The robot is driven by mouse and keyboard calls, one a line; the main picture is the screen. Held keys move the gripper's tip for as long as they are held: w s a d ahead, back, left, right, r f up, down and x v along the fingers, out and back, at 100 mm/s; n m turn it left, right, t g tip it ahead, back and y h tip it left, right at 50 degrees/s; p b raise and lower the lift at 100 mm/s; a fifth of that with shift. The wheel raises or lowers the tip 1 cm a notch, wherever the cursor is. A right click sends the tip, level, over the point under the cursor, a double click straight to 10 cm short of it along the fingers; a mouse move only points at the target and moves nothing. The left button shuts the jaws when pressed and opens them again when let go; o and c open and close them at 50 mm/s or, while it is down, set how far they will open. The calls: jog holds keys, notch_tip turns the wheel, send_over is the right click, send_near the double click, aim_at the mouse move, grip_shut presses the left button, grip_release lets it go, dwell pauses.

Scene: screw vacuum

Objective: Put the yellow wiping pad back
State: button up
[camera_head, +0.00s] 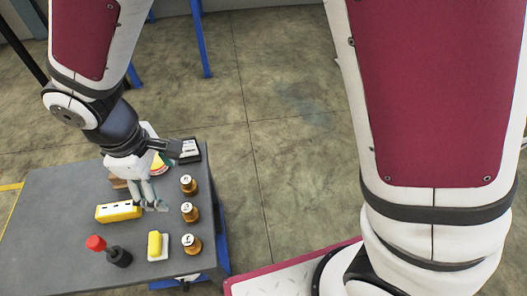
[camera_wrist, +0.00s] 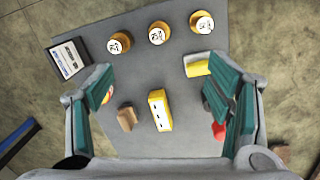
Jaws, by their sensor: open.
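A small yellow pad with a white part (camera_head: 158,246), which looks like the wiping pad, lies near the table's front right. It also shows in the wrist view (camera_wrist: 196,64), beyond the right finger. A longer yellow block with a pale, dark-spotted face (camera_head: 118,211) lies to its left and back. In the wrist view this block (camera_wrist: 160,111) is below and between the fingers. My gripper (camera_head: 152,205) is open and empty above the table; its spread fingers show in the wrist view (camera_wrist: 168,95). I cannot tell where the pad's place is.
Three amber bottles (camera_head: 189,212) line the grey table's (camera_head: 55,205) right side. A black labelled box (camera_head: 188,151) is at the back right corner. A brown block (camera_wrist: 127,118) lies near the left finger. Red-topped and black items (camera_head: 118,256) stand at the front. The table's left part is clear.

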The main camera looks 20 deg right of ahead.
jog(key=s+d+r+m+h, duration=0.15)
jog(key=d+r+m, duration=0.35)
jog(key=d, duration=0.5)
jog(key=s+d+r+m+y, duration=0.1)
jog(key=s+d+r+m, duration=0.1)
jog(key=d+r, duration=0.7)
jog(key=s+d+r+m, duration=0.1)
jog(key=s+d+m, duration=0.2)
jog(key=s+d, duration=0.2)
jog(key=s+d+m+y, duration=0.1)
jog(key=s+d+m, duration=0.3)
jog(key=s, duration=0.6)
jog(key=shift+s+d+r+m+g, duration=0.3)
jog(key=shift+s+d+r, duration=0.1)
jog(key=shift+d, duration=0.25)
jog(key=shift+w, duration=0.1)
notch_tip(320, 180, up, 32)
jog(key=t+p, duration=0.4)
jog(key=p, duration=2.6)
jog(key=shift+d+f, duration=0.2)
jog(key=shift+d, duration=0.05)
